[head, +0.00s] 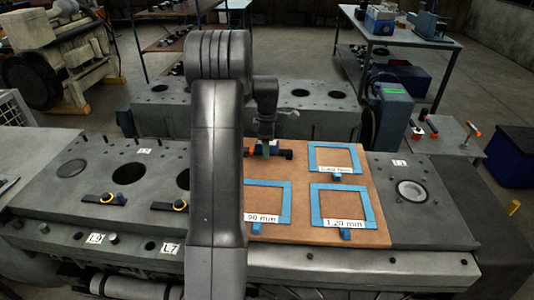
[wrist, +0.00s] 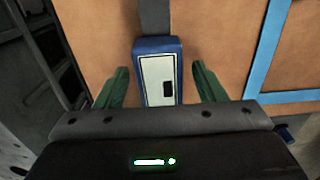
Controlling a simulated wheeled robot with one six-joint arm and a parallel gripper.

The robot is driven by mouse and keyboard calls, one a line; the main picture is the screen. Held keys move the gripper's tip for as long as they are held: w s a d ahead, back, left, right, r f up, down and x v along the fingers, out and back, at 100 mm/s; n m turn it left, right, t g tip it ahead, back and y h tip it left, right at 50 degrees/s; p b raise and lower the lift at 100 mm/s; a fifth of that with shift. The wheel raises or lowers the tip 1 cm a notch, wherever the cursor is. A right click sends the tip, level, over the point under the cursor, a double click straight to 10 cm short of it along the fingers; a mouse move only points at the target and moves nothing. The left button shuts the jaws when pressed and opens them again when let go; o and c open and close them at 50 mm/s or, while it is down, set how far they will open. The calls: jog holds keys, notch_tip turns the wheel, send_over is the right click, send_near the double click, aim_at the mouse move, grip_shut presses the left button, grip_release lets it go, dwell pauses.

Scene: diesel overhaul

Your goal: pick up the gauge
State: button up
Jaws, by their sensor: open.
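The gauge (wrist: 158,78) shows in the wrist view as a blue body with a pale face and a small dark window. A grey bar runs from its top to the picture's upper edge. It lies on the tan board (wrist: 225,30). My gripper (wrist: 159,80) is open, with one green finger on each side of the gauge and a visible gap to both. In the head view my gripper (head: 267,149) is low over the upper left of the board (head: 300,232), and my arm and gripper hide most of the gauge.
Blue square frames with labels lie on the board, at upper right (head: 311,158), lower right (head: 315,205) and lower left (head: 287,200). The engine block (head: 60,200) carries two dark pieces with yellow rings (head: 107,198) (head: 178,205). A blue-grey unit (head: 392,110) stands behind the board.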

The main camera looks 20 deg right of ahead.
jog(key=shift+c, duration=0.4)
jog(key=c, duration=1)
jog(key=shift+r, duration=0.1)
jog(key=shift+r, duration=0.1)
